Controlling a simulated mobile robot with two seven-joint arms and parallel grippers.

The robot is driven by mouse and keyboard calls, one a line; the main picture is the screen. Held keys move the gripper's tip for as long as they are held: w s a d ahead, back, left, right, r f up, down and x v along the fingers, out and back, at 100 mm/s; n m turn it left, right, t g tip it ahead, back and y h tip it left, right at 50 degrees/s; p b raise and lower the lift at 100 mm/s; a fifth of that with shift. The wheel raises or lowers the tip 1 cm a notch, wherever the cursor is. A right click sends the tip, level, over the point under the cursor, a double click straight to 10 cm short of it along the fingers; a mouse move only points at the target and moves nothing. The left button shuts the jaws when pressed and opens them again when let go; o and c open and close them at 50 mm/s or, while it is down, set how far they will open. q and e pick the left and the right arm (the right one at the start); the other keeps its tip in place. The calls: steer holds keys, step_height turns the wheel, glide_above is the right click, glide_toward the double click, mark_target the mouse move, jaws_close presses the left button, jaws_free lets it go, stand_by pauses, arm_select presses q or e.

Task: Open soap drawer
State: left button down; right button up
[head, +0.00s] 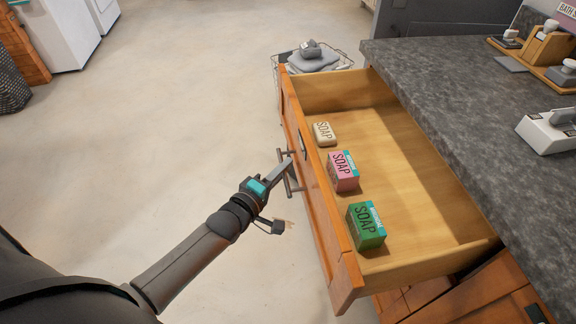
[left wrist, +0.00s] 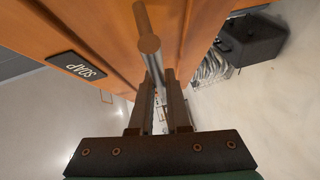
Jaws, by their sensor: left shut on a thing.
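The soap drawer (head: 420,165) is pulled out from under the grey counter, with its wooden inside showing. In it are a cream soap bar (head: 324,133), a pink soap box (head: 343,171) and a green soap box (head: 366,226), all near the front panel. My left gripper (head: 285,166) is at the drawer's bar handle (head: 291,183). In the left wrist view its fingers (left wrist: 163,100) are shut on the metal handle (left wrist: 149,43). A black SOAP label (left wrist: 77,66) is on the orange drawer front. My right gripper is not in view.
The grey counter (head: 450,75) holds a bath tray (head: 540,65) and a white dispenser-like item (head: 548,130). A wire basket with folded towels (head: 313,58) stands beyond the drawer. Open concrete floor (head: 190,100) lies left of the drawer.

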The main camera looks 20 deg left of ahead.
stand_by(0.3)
arm_select(q)
steer(key=c, duration=0.9)
jaws_free()
steer(key=shift+s+p, duration=0.3)
steer(key=shift+s+a+r+p, duration=0.4)
steer(key=shift+s+p, duration=0.8)
steer(key=shift+s, duration=1.2)
steer(key=shift+s+a+r+p, duration=0.3)
steer(key=shift+s+p, duration=0.85)
steer(key=shift+s, duration=1.25)
steer(key=shift+s+a+r+p, duration=0.4)
steer(key=shift+s+p, duration=0.8)
steer(key=shift+s, duration=1.2)
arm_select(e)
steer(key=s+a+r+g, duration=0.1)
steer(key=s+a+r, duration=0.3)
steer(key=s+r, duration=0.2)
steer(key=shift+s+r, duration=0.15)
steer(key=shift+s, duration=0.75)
arm_select(q)
steer(key=shift+f, duration=0.1)
